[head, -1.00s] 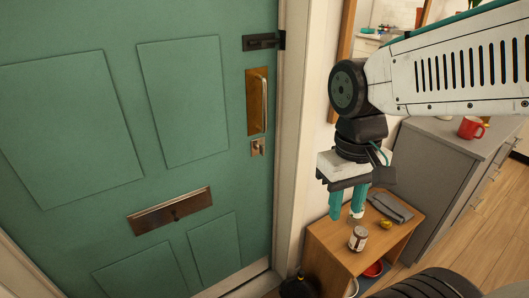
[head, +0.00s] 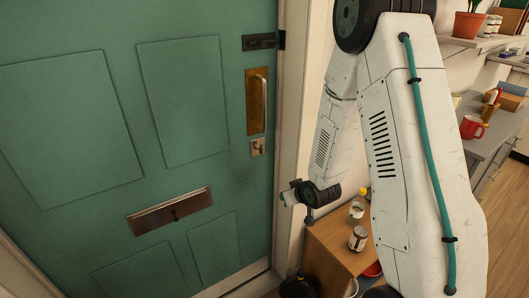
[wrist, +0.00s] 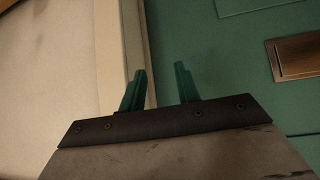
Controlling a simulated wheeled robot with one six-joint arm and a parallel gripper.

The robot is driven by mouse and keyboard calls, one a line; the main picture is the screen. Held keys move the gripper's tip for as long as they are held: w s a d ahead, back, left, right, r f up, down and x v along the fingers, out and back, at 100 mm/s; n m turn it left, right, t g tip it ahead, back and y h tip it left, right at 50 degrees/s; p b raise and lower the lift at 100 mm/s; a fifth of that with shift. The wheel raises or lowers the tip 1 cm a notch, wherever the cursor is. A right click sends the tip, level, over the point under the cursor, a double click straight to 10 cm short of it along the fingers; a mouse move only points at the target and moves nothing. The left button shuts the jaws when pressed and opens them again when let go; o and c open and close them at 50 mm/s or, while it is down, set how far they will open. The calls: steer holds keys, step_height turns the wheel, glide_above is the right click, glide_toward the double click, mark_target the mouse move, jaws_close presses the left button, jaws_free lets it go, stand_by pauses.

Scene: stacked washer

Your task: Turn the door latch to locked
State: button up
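The green door (head: 110,130) is on the left in the head view. A small brass latch plate (head: 257,147) sits near its right edge, just below the brass pull handle (head: 257,101); the latch's exact angle is too small to tell. My wrist end is low beside the door frame, below and right of the latch; the fingers cannot be made out there. In the wrist view my gripper (wrist: 160,70) shows two green fingers apart with nothing between them, in front of the door frame edge. The latch is not in the wrist view.
A dark bolt (head: 262,41) is higher on the door, and a mail slot (head: 170,211) lower; the slot also shows in the wrist view (wrist: 298,55). A wooden side table (head: 328,248) with jars stands under my arm. A red mug (head: 472,127) is on the grey cabinet.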

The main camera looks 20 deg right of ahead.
steer(key=w+a+r+t+y, duration=0.1)
steer(key=w+a+r+t, duration=0.1)
steer(key=w+t, duration=0.15)
steer(key=n+t+y, duration=0.1)
steer(key=t+y, duration=0.1)
steer(key=t, duration=0.3)
glide_toward(260, 148)
steer(key=x, duration=0.8)
steer(key=shift+d, duration=0.25)
steer(key=shift+f, duration=0.15)
jaws_close()
